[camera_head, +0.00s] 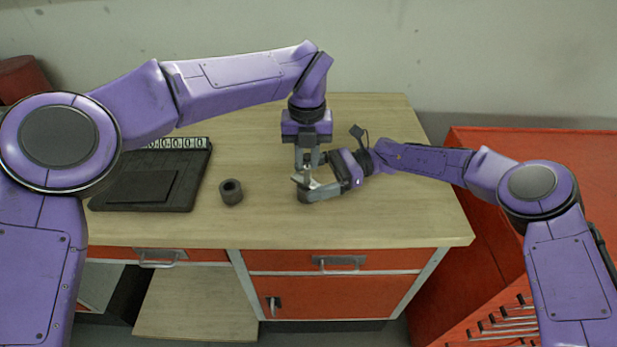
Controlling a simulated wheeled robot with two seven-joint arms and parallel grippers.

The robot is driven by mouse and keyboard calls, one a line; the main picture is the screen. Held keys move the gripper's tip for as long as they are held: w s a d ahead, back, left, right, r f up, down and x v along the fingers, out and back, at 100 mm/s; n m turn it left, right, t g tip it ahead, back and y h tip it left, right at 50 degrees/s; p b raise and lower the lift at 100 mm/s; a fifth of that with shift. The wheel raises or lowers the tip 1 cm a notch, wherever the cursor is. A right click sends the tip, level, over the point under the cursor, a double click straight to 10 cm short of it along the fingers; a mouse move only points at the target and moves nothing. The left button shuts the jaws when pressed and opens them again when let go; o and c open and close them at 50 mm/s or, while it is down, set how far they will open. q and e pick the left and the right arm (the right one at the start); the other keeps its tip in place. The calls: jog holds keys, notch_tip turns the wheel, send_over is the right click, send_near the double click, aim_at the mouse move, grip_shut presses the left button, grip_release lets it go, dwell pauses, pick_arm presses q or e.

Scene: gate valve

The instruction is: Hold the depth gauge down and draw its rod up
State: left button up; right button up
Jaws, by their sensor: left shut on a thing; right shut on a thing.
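The depth gauge (307,196) stands on the wooden workbench right of centre, a small dark grey piece largely hidden by my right gripper. My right gripper (306,184) reaches in from the right, with its light fingers shut on the gauge low over the bench. My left gripper (308,162) points straight down from above, directly over the gauge. Its fingers are shut on what looks like the gauge's rod, which is mostly hidden between them. How far the rod stands out of the gauge cannot be told.
A dark hollow cylinder (231,192) stands on the workbench (265,225) left of the grippers. Farther left lies a black tray (150,185) with a strip of numbers along its back. A red cabinet (480,230) stands at the right. The bench front is clear.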

pick_arm(q)
jog(key=shift+r, duration=0.55)
jog(key=o, duration=1.7)
jog(key=shift+r, duration=2.95)
pick_arm(e)
jog(key=o, duration=0.5)
jog(key=v, duration=1.1)
jog(key=shift+w+d+f, duration=0.1)
jog(key=shift+d, duration=0.45)
